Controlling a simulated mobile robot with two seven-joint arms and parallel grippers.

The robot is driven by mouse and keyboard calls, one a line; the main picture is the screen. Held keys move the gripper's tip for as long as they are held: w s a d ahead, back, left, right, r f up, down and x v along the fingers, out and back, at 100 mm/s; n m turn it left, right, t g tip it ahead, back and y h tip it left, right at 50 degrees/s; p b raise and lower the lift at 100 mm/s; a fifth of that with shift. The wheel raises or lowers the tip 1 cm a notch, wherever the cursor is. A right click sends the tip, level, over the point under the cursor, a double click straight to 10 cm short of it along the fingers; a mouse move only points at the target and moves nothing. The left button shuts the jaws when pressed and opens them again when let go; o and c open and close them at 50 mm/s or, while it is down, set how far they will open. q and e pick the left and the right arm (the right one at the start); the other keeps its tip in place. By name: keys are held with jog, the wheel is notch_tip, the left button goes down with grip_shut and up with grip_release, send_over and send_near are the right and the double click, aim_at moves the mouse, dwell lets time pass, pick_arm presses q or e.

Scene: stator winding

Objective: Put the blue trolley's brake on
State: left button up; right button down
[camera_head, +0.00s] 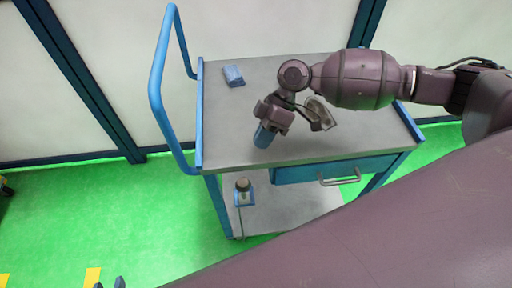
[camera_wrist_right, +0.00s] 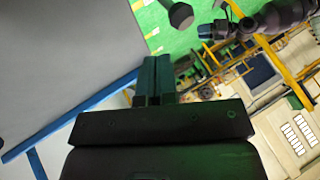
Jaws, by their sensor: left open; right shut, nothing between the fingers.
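The blue trolley (camera_head: 225,110) stands in the middle of the head view, with a grey top and a tall blue handle (camera_head: 157,90) at its left end. A round brownish knob (camera_head: 243,184) sits above a small blue bracket (camera_head: 244,199) at the trolley's lower left; I take it for the brake. A dark round knob on a rod (camera_wrist_right: 180,15) shows in the right wrist view. My right gripper (camera_head: 265,135) is over the trolley's top near its front edge, above the knob in the picture. Its fingers (camera_wrist_right: 153,80) are together, empty. My left gripper (camera_head: 110,283) is open at the bottom left, mostly out of frame.
A small blue block (camera_head: 233,76) lies on the trolley's top. A drawer with a grey handle (camera_head: 340,178) is under the top's right half, above a lower shelf (camera_head: 290,205). Green floor (camera_head: 90,210) is clear to the left. Pale wall panels stand close behind.

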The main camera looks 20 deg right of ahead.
aim_at(247, 168)
pick_arm(q)
jog(key=shift+w+r, duration=0.3)
jog(key=shift+w, duration=0.1)
pick_arm(e)
jog(key=x, duration=0.9)
pick_arm(q)
jog(key=shift+s+f, duration=0.1)
jog(key=shift+s, duration=0.15)
pick_arm(e)
jog(key=shift+r, duration=0.1)
